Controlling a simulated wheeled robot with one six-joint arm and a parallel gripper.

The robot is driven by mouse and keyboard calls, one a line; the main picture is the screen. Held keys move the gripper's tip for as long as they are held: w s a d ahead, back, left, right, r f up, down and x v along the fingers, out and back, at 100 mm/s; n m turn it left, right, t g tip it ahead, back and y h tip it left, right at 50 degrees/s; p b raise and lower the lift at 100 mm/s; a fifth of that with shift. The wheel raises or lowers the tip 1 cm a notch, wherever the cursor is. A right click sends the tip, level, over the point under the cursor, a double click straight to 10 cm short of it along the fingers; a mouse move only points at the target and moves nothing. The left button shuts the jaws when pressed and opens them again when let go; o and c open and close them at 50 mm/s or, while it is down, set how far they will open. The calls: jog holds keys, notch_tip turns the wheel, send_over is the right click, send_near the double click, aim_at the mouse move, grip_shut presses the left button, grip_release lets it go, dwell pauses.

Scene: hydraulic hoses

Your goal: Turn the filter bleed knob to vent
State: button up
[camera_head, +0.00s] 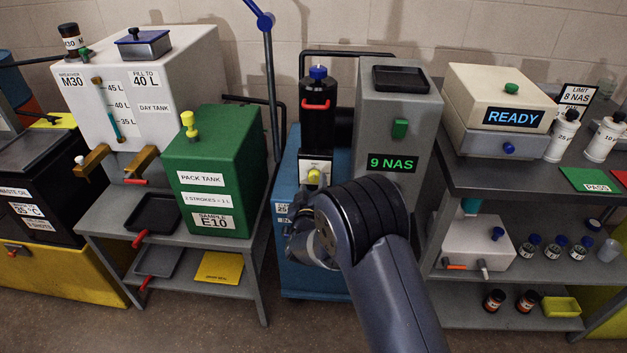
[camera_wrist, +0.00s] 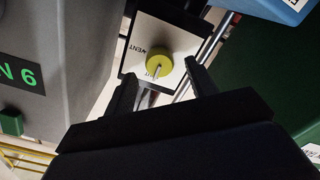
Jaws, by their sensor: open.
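The yellow filter bleed knob (camera_wrist: 159,66) sits on a white label plate (camera_wrist: 150,32) in the wrist view, with the word VENT printed beside it. A pale mark on the knob points toward the bottom of that view. In the head view the knob (camera_head: 315,178) is on the plate below the black filter canister (camera_head: 317,118). My gripper (camera_wrist: 161,68) is open, its two dark fingers on either side of the knob in the picture. I cannot tell whether they touch it. In the head view my wrist hides the area below the knob.
The grey unit (camera_head: 412,95) showing 9 NAS stands just right of the canister. The green pack tank (camera_head: 215,165) is on the left bench. A blue cart (camera_head: 290,245) is under the filter. The right shelves (camera_head: 500,185) hold jars and a READY device (camera_head: 498,108).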

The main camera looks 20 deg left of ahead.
aim_at(314, 176)
jog(key=shift+x, duration=1.3)
jog(key=c, duration=1)
